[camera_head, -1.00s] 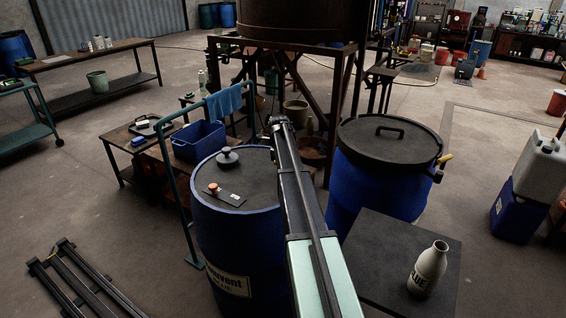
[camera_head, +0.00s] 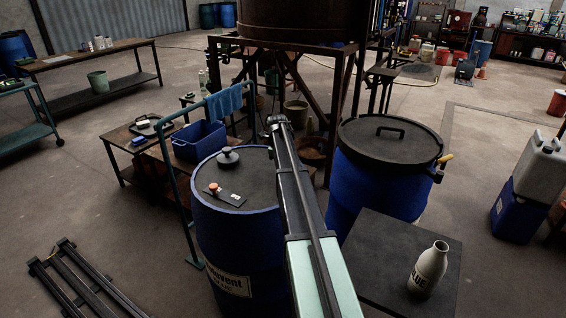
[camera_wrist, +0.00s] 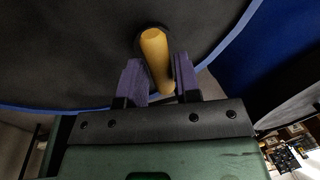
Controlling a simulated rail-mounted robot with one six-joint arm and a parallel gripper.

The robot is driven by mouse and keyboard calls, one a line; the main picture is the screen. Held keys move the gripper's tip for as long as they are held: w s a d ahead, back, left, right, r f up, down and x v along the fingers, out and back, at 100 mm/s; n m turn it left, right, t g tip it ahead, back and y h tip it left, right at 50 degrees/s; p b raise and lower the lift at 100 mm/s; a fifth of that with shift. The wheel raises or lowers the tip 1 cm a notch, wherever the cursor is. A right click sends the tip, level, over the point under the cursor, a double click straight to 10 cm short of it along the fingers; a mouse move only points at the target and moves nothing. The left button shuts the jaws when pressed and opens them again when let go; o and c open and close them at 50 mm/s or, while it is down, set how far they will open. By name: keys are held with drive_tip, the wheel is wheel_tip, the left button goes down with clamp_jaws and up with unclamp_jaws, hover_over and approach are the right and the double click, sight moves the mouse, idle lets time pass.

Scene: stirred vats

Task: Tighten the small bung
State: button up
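The blue drum (camera_head: 238,240) stands left of my arm, with a dark top and a blue rim. A black knobbed bung (camera_head: 228,156) sits on that top. In the wrist view, a yellow peg-like piece (camera_wrist: 156,58) with a dark ring around its far end stands against a dark surface with a blue edge. It looks like the small bung's grip. My gripper (camera_wrist: 159,80) has its two purple fingers close on either side of it, seemingly touching. In the head view my arm hides the gripper and this piece.
A second lidded blue drum (camera_head: 370,190) stands to the right. A white bottle (camera_head: 428,268) stands on a dark stand (camera_head: 375,265). A green rail (camera_head: 175,195) stands left of the drum.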

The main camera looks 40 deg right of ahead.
drive_tip(key=shift+o, duration=1.4)
wheel_tip(320, 180, up, 11)
drive_tip(key=a+p, duration=0.2)
drive_tip(key=p, duration=0.8)
drive_tip(key=shift+s+f+p, duration=0.15)
drive_tip(key=shift+s+p, duration=0.15)
drive_tip(key=shift+s, duration=0.1)
